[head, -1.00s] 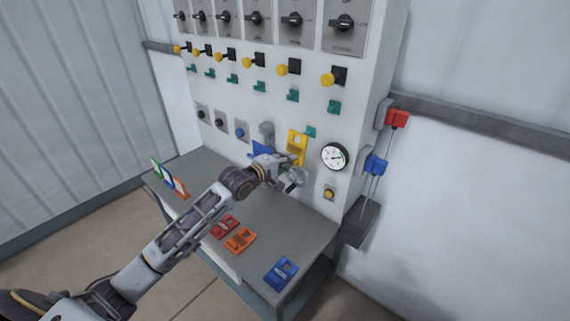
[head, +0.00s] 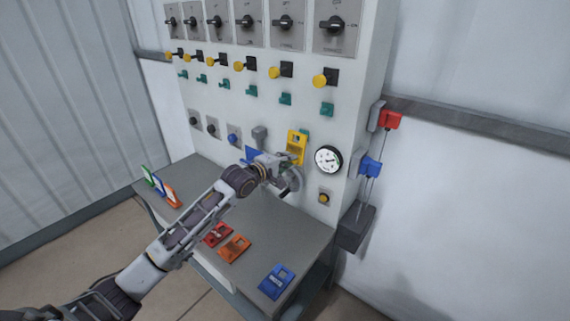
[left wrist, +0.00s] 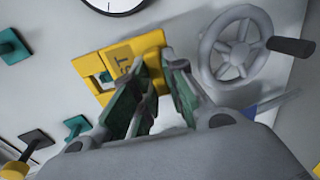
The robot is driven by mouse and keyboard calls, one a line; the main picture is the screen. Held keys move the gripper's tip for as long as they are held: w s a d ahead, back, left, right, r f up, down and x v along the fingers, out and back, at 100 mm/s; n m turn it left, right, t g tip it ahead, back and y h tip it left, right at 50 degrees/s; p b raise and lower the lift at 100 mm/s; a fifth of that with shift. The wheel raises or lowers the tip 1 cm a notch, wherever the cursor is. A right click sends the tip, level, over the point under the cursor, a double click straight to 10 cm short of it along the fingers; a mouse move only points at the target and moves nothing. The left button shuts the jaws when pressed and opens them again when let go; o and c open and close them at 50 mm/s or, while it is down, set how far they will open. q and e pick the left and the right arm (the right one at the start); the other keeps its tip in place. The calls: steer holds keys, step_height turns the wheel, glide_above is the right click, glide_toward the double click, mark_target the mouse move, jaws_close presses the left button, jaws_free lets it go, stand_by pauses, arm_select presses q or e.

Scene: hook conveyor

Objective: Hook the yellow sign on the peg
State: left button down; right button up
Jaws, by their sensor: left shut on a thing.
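The yellow sign (head: 296,150) is in front of the white panel, left of the round gauge. My left gripper (left wrist: 158,78) is shut on its lower edge, and the sign also fills the middle of the left wrist view (left wrist: 118,62). In the head view a green peg (head: 304,132) shows just behind the sign's top edge. In the left wrist view a bit of green (left wrist: 107,77) shows through the sign's square hole. I cannot tell whether the peg passes through the hole or is only behind it. My right gripper is not in view.
A grey handwheel (left wrist: 238,48) with a dark handle is close beside the gripper. The gauge (head: 328,159) is right of the sign. Several green pegs and yellow knobs line the panel. The bench (head: 262,212) below carries red, orange and blue signs.

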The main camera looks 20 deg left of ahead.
arm_select(q)
steer(key=shift+w+d+f+b, duration=0.1)
steer(key=shift+w+d+b, duration=0.1)
steer(key=shift+w+b, duration=0.35)
steer(key=shift+w+d+f+p, duration=0.25)
steer(key=shift+w+p, duration=0.4)
steer(key=shift+p, duration=0.15)
steer(key=shift+f, duration=0.1)
steer(key=c, duration=1.4)
jaws_free()
steer(key=shift+o, duration=0.2)
steer(key=shift+s+a, duration=0.1)
steer(key=shift+s, duration=0.05)
steer(key=v, duration=1.1)
steer(key=shift+s, duration=0.3)
steer(key=shift+a, duration=0.1)
